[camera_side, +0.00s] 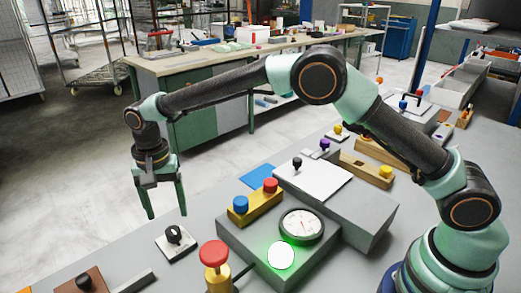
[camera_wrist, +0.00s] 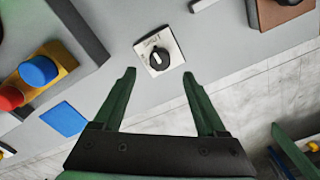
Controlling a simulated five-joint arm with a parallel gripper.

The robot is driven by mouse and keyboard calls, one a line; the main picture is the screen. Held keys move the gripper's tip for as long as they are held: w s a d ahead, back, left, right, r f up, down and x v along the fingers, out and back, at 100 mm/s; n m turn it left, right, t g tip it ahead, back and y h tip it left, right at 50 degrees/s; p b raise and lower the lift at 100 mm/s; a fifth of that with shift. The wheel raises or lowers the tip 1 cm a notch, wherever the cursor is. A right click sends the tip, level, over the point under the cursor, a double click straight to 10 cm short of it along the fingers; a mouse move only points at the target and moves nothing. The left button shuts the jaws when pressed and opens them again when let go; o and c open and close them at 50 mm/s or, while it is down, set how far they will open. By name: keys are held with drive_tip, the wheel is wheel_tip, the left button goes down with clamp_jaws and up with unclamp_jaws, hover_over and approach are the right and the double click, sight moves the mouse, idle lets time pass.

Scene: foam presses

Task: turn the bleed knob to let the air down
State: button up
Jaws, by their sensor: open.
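A black rotary knob (camera_side: 174,235) with a white pointer mark sits on a small pale square plate on the grey bench. It also shows in the wrist view (camera_wrist: 159,58), just beyond my fingertips and roughly centred between them, with small lettering I cannot read surely. My gripper (camera_side: 168,213) is open and empty, pointing down above the bench near the knob. In the wrist view both green fingers (camera_wrist: 158,75) stand apart, with nothing between them. A round dial gauge (camera_side: 302,225) sits on the grey press box, its needle too small to read.
A glowing white-green lamp (camera_side: 281,256) is on the press box. A yellow block carries a blue button (camera_side: 240,204) and a red button (camera_side: 270,186). A red-topped yellow post (camera_side: 214,254) stands right of the knob. A blue square (camera_side: 258,175) lies flat behind.

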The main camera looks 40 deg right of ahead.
sight(172, 230)
wheel_tip(172, 230, down, 6)
drive_tip(key=shift+f, duration=0.1)
idle(0.4)
clamp_jaws()
